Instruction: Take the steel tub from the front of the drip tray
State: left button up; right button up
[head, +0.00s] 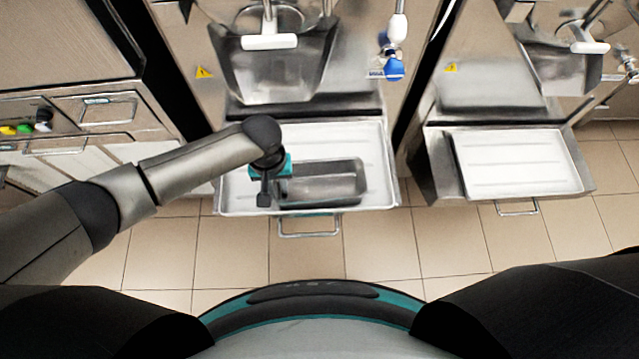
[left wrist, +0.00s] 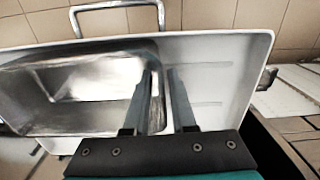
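The steel tub (head: 332,184) is an open, shiny rectangular pan lying in the front part of the white drip tray (head: 383,172) under the left freezer. My left gripper (head: 264,200) is at the tub's left end, pointing down. In the left wrist view, the tub (left wrist: 95,88) lies left of the fingers and the tray (left wrist: 225,75) shows around it. The left gripper (left wrist: 161,74) is open, with one finger over the tub's inside and the other outside its end wall. A gap shows between the fingers. My right gripper is out of view.
A wire handle (head: 308,232) sticks out at the tray's front. A steel chute (head: 275,75) with a white handle overhangs the tray's back. A second white tray (head: 520,163) stands at the right freezer. The tiled floor (head: 380,245) in front is clear.

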pick_arm(q)
grip_shut()
dwell(1.1)
